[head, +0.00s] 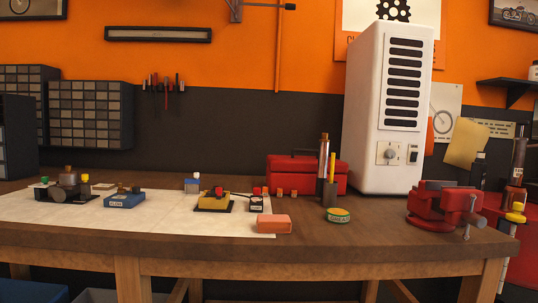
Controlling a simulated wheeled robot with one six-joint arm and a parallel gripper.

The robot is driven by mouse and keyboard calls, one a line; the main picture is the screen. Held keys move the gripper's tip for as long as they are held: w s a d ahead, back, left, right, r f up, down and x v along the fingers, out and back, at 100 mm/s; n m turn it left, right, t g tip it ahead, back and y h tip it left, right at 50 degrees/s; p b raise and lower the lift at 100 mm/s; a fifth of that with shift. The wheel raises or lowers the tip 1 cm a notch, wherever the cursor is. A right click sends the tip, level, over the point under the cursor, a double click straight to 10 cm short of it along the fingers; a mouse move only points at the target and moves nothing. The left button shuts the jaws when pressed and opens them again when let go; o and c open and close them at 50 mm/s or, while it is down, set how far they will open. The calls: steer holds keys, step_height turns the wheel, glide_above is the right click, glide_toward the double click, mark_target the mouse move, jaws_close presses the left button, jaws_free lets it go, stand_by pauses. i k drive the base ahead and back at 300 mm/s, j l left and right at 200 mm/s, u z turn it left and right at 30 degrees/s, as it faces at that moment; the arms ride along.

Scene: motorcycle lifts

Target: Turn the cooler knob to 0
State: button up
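The cooler (365,105) is a tall white unit with dark vent slots, standing at the back right of the workbench. Its round grey knob (389,154) sits on a light panel low on the front, left of a black switch (414,154). The marks around the knob are too small to read, so I cannot tell its setting. My gripper is not in view, and nothing hides the knob.
The wooden workbench (330,250) spans the view. A red vise (440,205) stands in front of the cooler at the right. A green-lidded tin (338,215), a tall metal cylinder (323,160) and a red toolbox (290,172) stand left of it. Small parts lie on white paper (150,215).

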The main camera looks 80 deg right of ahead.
mark_target(389, 154)
steer(key=z, duration=3.1)
